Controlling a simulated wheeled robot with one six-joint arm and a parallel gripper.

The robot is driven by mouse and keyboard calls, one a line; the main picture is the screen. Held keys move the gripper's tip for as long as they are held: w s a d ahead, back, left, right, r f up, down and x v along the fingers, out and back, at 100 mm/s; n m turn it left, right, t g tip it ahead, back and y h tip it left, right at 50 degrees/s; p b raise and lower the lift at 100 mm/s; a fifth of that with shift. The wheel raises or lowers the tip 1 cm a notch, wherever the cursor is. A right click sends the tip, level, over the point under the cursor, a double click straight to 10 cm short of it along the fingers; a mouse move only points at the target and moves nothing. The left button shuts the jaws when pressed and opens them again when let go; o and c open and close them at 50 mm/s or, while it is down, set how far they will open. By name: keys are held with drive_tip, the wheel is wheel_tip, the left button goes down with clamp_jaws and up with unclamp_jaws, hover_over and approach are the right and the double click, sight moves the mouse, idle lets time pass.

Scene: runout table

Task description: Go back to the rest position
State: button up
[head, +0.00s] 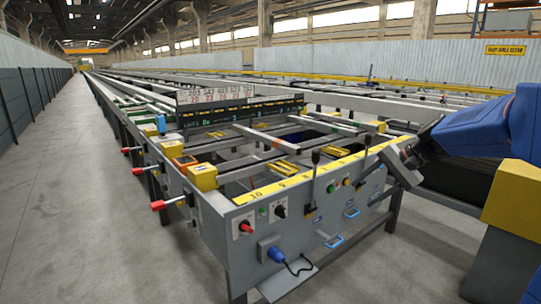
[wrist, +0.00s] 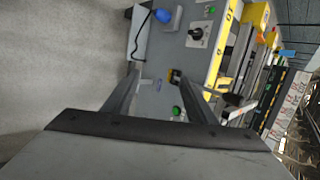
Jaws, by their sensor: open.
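My gripper (head: 392,168) is at the right end of the runout table's front panel (head: 240,262) in the head view, at the end of my blue arm. In the wrist view its two fingers (wrist: 156,75) stand apart with nothing between them. The panel (wrist: 154,92) shows beyond and between the fingers there. I cannot tell how far the fingertips are from the panel.
The panel carries a black lever (head: 315,158), a black rotary knob (head: 280,211), a red knob (head: 246,227), blue handles (head: 334,241) and a blue plug (head: 276,253) with a cable. Red-ended handles (head: 158,205) stick out at left. Bare floor (head: 70,210) lies left.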

drive_tip(key=s+f+n+h, duration=0.2)
drive_tip(key=s+f+n, duration=0.1)
drive_tip(key=s, duration=0.8)
drive_tip(key=s+f+n+h, duration=0.2)
drive_tip(key=s+f+n, duration=0.1)
drive_tip(key=s, duration=0.8)
drive_tip(key=s+f+n+h, duration=0.2)
drive_tip(key=s+f+n, duration=0.1)
drive_tip(key=s, duration=0.8)
drive_tip(key=shift+s+a+f+t+h, duration=0.3)
drive_tip(key=shift+s+a+f, duration=0.1)
drive_tip(key=shift+f, duration=0.2)
